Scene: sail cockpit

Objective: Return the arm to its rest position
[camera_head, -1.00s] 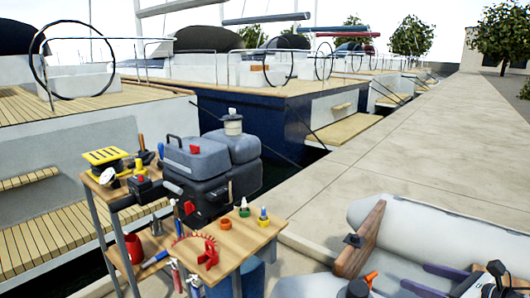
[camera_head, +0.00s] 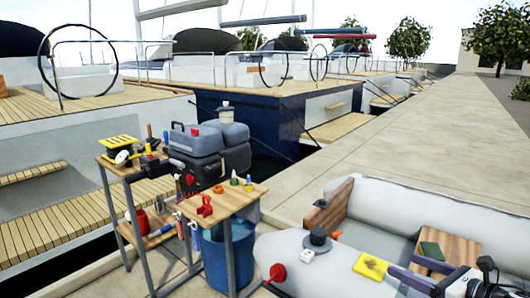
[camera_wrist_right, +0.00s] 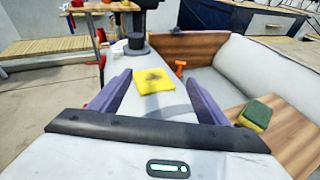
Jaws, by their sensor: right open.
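My right gripper (camera_head: 401,264) is at the lower right of the head view, with two purple fingers apart and nothing between them. In the right wrist view, my right gripper (camera_wrist_right: 158,80) is also spread open. Beyond its fingers lies a yellow cloth (camera_wrist_right: 154,80) with a dark smudge, on a pale surface. The cloth also shows in the head view (camera_head: 370,266), left of the fingers and apart from them. My left gripper is not in view.
A black winch (camera_head: 318,239) stands left of the cloth. A green sponge (camera_head: 432,250) lies on a wooden surface (camera_head: 455,240) near my right gripper. A cluttered workbench (camera_head: 240,197) with a blue bucket (camera_head: 228,258) under it stands left. The concrete dock (camera_head: 430,130) is open.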

